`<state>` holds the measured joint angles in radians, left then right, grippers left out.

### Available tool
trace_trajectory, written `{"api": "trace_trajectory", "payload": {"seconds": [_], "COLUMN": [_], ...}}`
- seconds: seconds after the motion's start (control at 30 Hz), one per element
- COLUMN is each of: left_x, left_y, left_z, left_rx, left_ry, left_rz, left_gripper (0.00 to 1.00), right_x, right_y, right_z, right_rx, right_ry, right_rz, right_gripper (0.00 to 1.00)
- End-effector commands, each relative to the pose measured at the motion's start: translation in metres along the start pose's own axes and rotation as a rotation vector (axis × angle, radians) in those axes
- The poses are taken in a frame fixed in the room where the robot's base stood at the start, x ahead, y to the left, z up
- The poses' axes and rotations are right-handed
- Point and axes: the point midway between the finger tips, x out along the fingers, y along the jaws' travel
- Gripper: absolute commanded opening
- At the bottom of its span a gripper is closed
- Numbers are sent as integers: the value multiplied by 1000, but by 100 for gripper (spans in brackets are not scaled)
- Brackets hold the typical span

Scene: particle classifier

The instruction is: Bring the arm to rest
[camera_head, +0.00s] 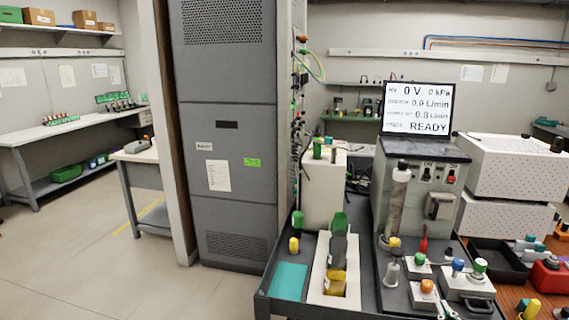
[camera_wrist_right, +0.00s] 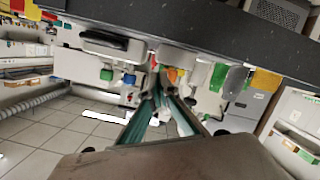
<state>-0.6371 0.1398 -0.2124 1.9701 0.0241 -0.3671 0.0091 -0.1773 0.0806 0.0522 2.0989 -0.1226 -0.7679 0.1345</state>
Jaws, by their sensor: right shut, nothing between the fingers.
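My right gripper (camera_wrist_right: 157,88) shows in the right wrist view, with its two long greenish fingers drawn together at the tips. It is shut and empty. The bench edge and the devices on it appear upside down beyond the fingers; whether the tips touch any of them I cannot tell. In the head view I cannot clearly make out the right gripper. My left gripper is in neither view.
The dark bench tray (camera_head: 262,296) holds a white rack (camera_head: 318,292) with bottles, a teal pad (camera_head: 289,281) and valve boxes (camera_head: 468,284). A display (camera_head: 417,108) reads READY above a grey apparatus. A tall grey cabinet (camera_head: 226,130) stands left; the floor (camera_head: 110,255) beyond is clear.

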Motion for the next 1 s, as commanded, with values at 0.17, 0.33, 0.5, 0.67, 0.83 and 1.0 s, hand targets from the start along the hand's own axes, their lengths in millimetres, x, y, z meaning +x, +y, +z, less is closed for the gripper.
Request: {"api": "trace_trajectory", "payload": {"seconds": [0.17, 0.33, 0.5, 0.67, 0.83, 1.0], "left_x": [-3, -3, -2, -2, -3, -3], "left_y": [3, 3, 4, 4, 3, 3], "left_z": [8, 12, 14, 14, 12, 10], "left_rx": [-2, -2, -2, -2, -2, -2], "left_ry": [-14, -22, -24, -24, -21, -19], "left_rz": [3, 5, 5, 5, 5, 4], "left_gripper": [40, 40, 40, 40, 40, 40], "right_x": [-68, -114, -152, -184, -197, -188], "right_y": [-24, -32, -33, -32, -43, -71], "right_z": [66, 100, 123, 139, 150, 156], "right_rx": [-205, -331, -428, -508, -529, -469], "right_ry": [-234, -368, -468, -546, -564, -509], "right_rz": [-77, -131, -175, -215, -257, -301], "right_gripper": [0, 0, 0, 0, 0, 0]}}
